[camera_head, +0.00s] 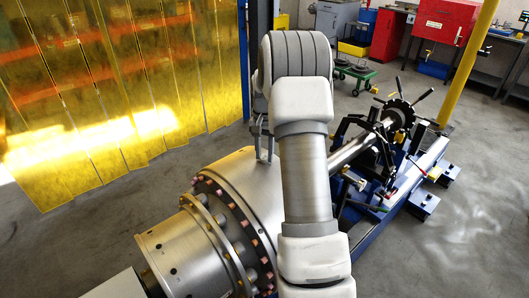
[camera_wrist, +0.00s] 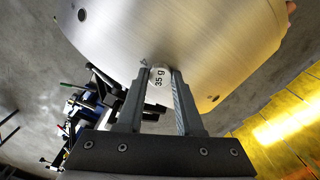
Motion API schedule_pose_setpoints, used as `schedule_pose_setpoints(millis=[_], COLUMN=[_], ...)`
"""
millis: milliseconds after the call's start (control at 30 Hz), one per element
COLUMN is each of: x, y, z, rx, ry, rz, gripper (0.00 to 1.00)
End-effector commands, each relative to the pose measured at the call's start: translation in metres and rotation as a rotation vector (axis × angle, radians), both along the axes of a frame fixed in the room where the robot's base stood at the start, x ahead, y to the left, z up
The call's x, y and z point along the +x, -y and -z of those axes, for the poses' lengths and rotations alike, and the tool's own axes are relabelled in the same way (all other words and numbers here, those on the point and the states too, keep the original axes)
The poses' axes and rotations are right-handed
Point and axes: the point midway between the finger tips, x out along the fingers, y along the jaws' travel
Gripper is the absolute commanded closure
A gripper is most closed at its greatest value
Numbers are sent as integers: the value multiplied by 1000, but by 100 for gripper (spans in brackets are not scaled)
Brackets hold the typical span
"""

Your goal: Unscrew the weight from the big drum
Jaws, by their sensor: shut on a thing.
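The big drum is a brushed metal cylinder (camera_head: 245,175) at lower centre in the head view, partly hidden by my arm. In the wrist view its curved surface (camera_wrist: 185,35) fills the top. The weight, a small light cylinder marked "35 g" (camera_wrist: 159,78), sits at the drum's lower edge in that view. My gripper (camera_wrist: 162,75) has its two dark fingers on either side of the weight and is shut on it. The weight appears to touch the drum; its threaded end is hidden.
A ring of pinkish bolts (camera_head: 243,210) surrounds the drum's flange. A blue stand with a shaft (camera_head: 350,150) is at right. Yellow curtains (camera_head: 100,90) hang at left, and a red cabinet (camera_head: 446,20) stands at back right. Grey floor is open at far right.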

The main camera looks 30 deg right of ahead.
Motion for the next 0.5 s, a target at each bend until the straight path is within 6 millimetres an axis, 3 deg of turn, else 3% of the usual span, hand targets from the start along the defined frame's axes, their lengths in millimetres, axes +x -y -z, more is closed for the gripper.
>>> schedule_pose_setpoints(millis=[500], x=[0], y=[0], z=[-1], rx=[1], ry=[0], rz=[-653], gripper=[100])
